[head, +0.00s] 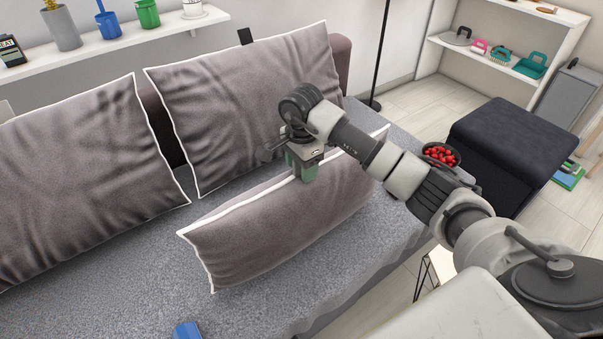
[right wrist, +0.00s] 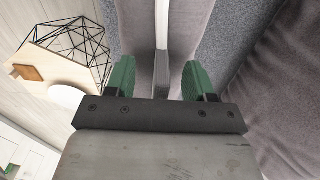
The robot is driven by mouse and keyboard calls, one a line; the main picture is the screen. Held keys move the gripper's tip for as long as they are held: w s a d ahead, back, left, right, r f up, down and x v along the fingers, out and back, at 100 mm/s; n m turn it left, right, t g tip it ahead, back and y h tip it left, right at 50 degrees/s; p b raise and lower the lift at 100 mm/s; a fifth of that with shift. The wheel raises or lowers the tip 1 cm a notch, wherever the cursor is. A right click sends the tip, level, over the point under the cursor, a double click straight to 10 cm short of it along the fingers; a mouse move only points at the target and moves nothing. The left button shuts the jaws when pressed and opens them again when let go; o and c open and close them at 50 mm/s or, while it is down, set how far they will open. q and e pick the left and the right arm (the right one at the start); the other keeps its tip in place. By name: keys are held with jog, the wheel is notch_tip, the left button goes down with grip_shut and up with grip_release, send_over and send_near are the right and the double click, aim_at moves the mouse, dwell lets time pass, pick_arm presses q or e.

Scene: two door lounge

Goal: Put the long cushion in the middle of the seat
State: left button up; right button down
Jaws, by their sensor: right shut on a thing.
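The long cushion (head: 285,225), grey-brown with white piping, stands on its long edge over the front part of the grey seat (head: 260,305). My right gripper (head: 303,172) is shut on its top edge, about midway along. In the right wrist view the cushion (right wrist: 135,30) shows between the green fingers (right wrist: 160,80). I cannot tell whether its bottom edge touches the seat. My left gripper is not in view.
Two large cushions, one at the left (head: 75,180) and one at the back (head: 250,100), lean against the backrest. A blue thing (head: 187,330) shows at the bottom edge. A dark ottoman (head: 510,145) and a bowl of red things (head: 440,156) are at the right.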

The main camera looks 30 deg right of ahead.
notch_tip(320, 180, down, 2)
jog(key=shift+f, duration=0.25)
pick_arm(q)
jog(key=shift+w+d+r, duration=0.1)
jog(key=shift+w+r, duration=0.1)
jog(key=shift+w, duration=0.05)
pick_arm(e)
jog(key=shift+f, duration=0.1)
jog(key=shift+c, duration=1.9)
grip_release()
jog(key=shift+f, duration=0.1)
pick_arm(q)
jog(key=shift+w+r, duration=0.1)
